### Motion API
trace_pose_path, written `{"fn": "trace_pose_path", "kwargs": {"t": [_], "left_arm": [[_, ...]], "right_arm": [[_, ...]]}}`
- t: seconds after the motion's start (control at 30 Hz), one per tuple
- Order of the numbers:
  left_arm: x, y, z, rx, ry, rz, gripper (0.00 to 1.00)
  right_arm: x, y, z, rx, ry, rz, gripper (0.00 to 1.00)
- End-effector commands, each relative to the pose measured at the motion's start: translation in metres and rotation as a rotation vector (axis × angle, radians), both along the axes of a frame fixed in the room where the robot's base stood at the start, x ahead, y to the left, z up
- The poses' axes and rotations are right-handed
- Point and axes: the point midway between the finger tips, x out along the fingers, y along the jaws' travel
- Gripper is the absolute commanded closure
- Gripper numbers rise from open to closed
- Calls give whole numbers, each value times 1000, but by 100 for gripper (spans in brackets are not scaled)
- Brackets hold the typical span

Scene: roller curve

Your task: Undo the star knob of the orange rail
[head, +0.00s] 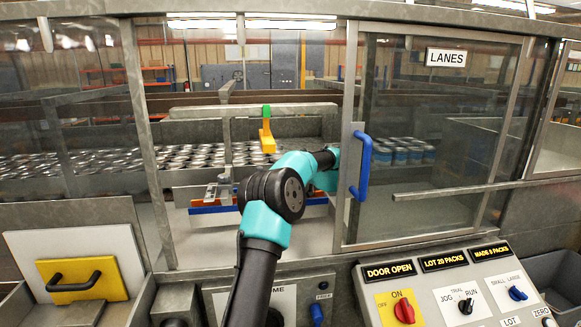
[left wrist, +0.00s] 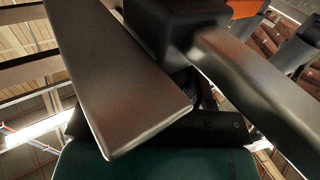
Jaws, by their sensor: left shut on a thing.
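The orange rail (head: 222,190) lies beside a blue rail (head: 212,210) inside the open doorway, partly behind my arm. A patch of orange (left wrist: 245,8) also shows at the top of the left wrist view. My left arm reaches through the doorway; its gripper is hidden behind the arm links in the head view. In the left wrist view my left gripper (left wrist: 190,62) is close up and shut on a dark piece, which I take for the star knob (left wrist: 172,25). Its shape is mostly hidden. My right gripper is not in view.
The clear door with its blue handle (head: 362,165) stands right of my arm. A yellow-orange bracket (head: 267,139) hangs from a grey crossbar (head: 250,111) above the rails. Silver cans (head: 190,158) fill the lanes behind. The control panel (head: 455,290) is at the lower right.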

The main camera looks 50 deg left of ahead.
Motion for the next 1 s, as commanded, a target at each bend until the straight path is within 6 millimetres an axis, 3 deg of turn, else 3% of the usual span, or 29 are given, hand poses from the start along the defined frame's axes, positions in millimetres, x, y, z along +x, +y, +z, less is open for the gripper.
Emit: {"fn": "trace_pose_path", "kwargs": {"t": [0.5,1.0], "left_arm": [[2,-1,-6,-7,6,275,79],[1,0,-6,-6,8,310,79]], "right_arm": [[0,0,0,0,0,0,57],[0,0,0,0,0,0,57]]}}
